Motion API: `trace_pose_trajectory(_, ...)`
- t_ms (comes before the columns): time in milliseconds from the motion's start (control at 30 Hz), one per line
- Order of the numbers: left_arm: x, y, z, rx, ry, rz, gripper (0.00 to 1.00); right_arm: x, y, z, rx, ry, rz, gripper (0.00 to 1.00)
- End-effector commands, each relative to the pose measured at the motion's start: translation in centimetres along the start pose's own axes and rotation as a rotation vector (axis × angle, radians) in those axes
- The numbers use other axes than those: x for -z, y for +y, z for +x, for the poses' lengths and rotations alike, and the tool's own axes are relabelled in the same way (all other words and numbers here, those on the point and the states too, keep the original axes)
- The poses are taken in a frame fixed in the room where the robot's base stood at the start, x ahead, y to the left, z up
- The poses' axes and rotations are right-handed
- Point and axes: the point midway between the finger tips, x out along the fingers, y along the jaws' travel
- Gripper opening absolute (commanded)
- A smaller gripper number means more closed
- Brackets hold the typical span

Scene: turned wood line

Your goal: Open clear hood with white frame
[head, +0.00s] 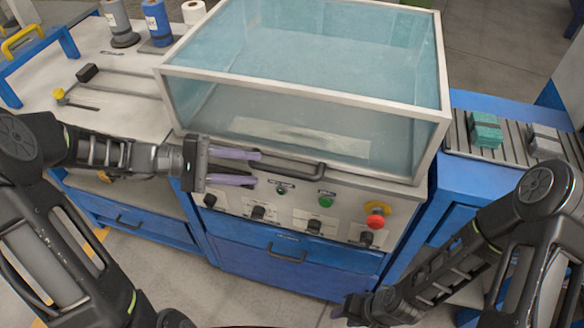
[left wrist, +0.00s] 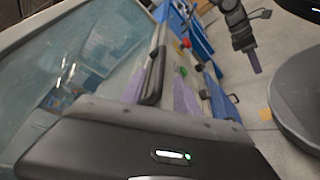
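The clear hood (head: 300,90) with a white frame is down on the machine, its front rim above the control panel. A dark bar handle (head: 295,172) runs along the lower front of the frame. My left gripper (head: 248,168) is at the handle's left part with its purple fingers spread, one above and one below the bar. In the left wrist view the handle (left wrist: 154,76) lies between the two fingers, with a gap visible on the lower finger's side. My right gripper (head: 342,310) is low near the bottom edge, away from the hood; its opening is unclear.
The panel below has knobs, a green button (head: 326,202) and a red button (head: 375,221). A blue drawer front (head: 288,254) is underneath. A roller conveyor (head: 510,150) with green and grey blocks stands at right. A bench (head: 115,75) with spools is at left.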

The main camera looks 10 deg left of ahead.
Motion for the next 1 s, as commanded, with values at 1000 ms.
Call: trace_pose_trajectory(1000, 0.0, 0.0, 7.8, 0.001, 0.0, -0.001, 0.38, 0.0, -0.3, -0.8, 0.0, -0.001, -0.001, 0.36)
